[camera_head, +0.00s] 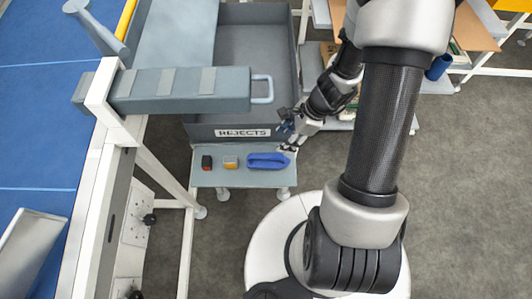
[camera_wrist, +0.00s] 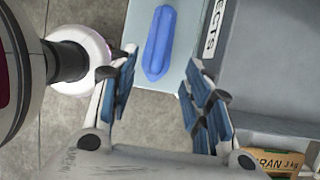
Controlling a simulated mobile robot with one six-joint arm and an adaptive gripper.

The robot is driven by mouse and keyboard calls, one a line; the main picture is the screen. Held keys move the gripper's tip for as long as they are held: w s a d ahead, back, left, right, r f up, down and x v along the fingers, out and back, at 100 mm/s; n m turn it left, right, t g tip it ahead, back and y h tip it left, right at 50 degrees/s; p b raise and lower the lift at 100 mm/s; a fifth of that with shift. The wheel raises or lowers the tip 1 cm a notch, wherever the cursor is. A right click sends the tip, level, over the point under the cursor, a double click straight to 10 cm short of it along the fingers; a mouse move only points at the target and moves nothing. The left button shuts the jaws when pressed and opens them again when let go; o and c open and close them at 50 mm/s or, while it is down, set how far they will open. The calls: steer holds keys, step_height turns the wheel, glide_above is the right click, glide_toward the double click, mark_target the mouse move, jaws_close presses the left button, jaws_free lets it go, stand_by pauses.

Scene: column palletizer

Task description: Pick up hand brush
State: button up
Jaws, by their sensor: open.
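A long blue item (camera_head: 268,160) lies on the right part of a small grey shelf (camera_head: 240,179) below the rejects bin; it may be the hand brush, but I cannot make out bristles. In the wrist view the blue item (camera_wrist: 159,43) lies lengthwise beyond the fingertips, roughly between them. My gripper (camera_head: 287,139) is above the shelf's right end, close to the blue item. In the wrist view my gripper (camera_wrist: 162,66) is open, with nothing between its blue-padded fingers.
A black and red item (camera_head: 206,162) and a yellow-orange block (camera_head: 231,162) lie left of the blue item. The grey bin labelled REJECTS (camera_head: 284,60) stands behind the shelf. A grey beam with a handle (camera_head: 262,88) reaches over the bin. A blue-topped table (camera_head: 40,110) stands at left.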

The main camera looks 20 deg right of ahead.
mark_target(269, 155)
steer(key=b+x, duration=0.7)
steer(key=x, duration=0.8)
steer(key=shift+w+f, duration=0.15)
steer(key=shift+c, duration=0.6)
jaws_close()
